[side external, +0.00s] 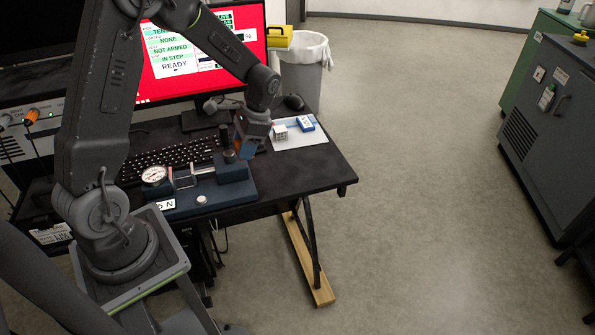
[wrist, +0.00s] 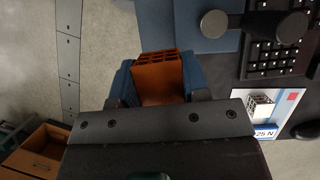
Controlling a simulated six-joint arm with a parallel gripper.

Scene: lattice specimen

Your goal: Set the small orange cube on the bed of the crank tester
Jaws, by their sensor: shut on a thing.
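The small orange lattice cube (wrist: 158,75) is between the blue jaws of my gripper (wrist: 158,84) in the wrist view, with its grid face showing. My gripper (side external: 241,138) is shut on it; in the side view it is over the right part of the tester, and the cube is mostly hidden. The crank tester (side external: 240,192) has a dark blue base on the table with a dial gauge (side external: 154,175) at its left. Its black crank (wrist: 215,23) and blue base (wrist: 184,45) show at the top of the wrist view. I cannot tell whether the cube touches the tester.
A keyboard (side external: 170,160) lies behind the tester. A monitor (side external: 205,45) stands at the back. Bare tabletop (side external: 305,165) lies at the right front.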

